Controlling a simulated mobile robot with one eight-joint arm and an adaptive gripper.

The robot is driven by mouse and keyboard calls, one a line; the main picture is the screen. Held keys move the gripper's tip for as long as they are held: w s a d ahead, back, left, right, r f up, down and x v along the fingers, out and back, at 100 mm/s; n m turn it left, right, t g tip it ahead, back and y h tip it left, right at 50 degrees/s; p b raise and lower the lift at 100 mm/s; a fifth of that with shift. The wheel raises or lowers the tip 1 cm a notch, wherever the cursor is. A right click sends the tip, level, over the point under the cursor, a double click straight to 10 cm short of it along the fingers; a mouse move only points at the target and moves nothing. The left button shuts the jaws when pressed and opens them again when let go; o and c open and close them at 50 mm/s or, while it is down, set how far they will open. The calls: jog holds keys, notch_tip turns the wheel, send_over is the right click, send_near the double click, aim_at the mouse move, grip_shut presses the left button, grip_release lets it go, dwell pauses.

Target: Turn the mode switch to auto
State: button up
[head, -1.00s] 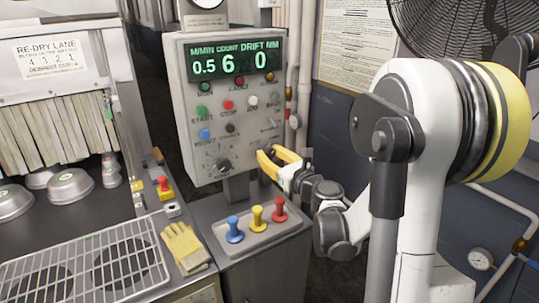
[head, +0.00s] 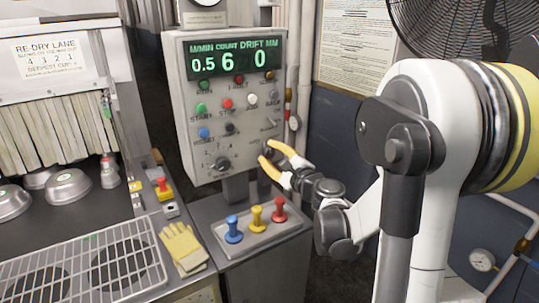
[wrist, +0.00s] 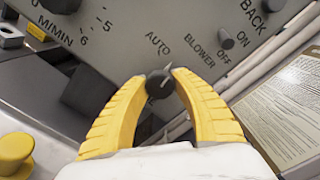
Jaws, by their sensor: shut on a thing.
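The mode switch (wrist: 159,86) is a dark round knob on the grey control panel (head: 178,80). In the wrist view it sits between the yellow fingertips of my gripper (wrist: 160,84), which is shut on it. A pale mark on the knob points up and slightly right, below the right end of the printed word AUTO (wrist: 157,43). In the head view my gripper (head: 267,154) reaches the panel's lower right corner from the right, and the fingers hide the knob.
A BLOWER toggle (wrist: 226,41) is close to the right of the switch. A speed dial (head: 222,164) is to its left on the panel. Pipes (head: 305,70) run behind the panel's right side.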

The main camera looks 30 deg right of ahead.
jog(key=n, duration=0.3)
jog(key=shift+n, duration=2)
jog(key=o, duration=1.2)
jog(key=s, duration=1.2)
jog(key=shift+d, duration=0.2)
